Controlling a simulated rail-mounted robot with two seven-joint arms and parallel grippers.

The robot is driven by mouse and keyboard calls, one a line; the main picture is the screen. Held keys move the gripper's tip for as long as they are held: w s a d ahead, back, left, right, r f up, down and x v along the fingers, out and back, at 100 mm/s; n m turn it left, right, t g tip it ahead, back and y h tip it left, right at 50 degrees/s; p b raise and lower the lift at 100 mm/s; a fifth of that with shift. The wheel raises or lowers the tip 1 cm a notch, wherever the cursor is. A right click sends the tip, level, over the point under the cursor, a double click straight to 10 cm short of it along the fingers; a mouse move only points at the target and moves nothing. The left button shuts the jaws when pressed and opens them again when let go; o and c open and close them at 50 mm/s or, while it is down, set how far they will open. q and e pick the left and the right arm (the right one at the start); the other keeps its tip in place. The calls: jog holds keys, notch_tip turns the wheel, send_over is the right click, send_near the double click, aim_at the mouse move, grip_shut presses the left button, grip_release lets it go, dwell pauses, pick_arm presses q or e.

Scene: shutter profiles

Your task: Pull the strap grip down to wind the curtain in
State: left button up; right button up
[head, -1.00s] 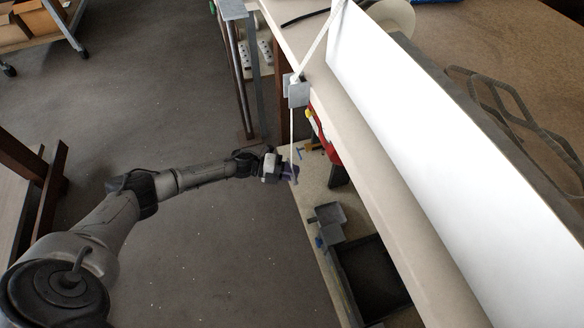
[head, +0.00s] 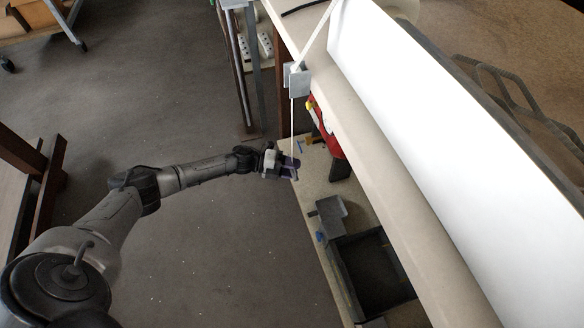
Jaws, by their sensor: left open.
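A thin white strap (head: 292,125) runs down from a grey bracket (head: 299,80) at the bench edge. Its upper part slants up to the right, towards the top of the white curtain panel (head: 420,140). My left gripper (head: 292,168) is open at the strap's lower end, with its dark purple fingers beside or around it. The strap grip cannot be made out clearly there; the fingers seem to hide it. My right gripper is not in view.
The pale bench (head: 400,215) runs diagonally under the panel. A lower shelf holds a dark open bin (head: 375,275), a grey block (head: 331,213) and a red item (head: 327,130). Metal posts (head: 248,70) stand at the top.

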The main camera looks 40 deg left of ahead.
pick_arm(q)
jog(key=shift+s+a+r, duration=0.15)
jog(key=shift+s+a, duration=0.05)
jog(key=shift+a, duration=0.1)
jog(key=p+v, duration=0.4)
jog(key=v, duration=0.9)
jog(key=shift+p, duration=0.3)
jog(key=shift+s, duration=0.1)
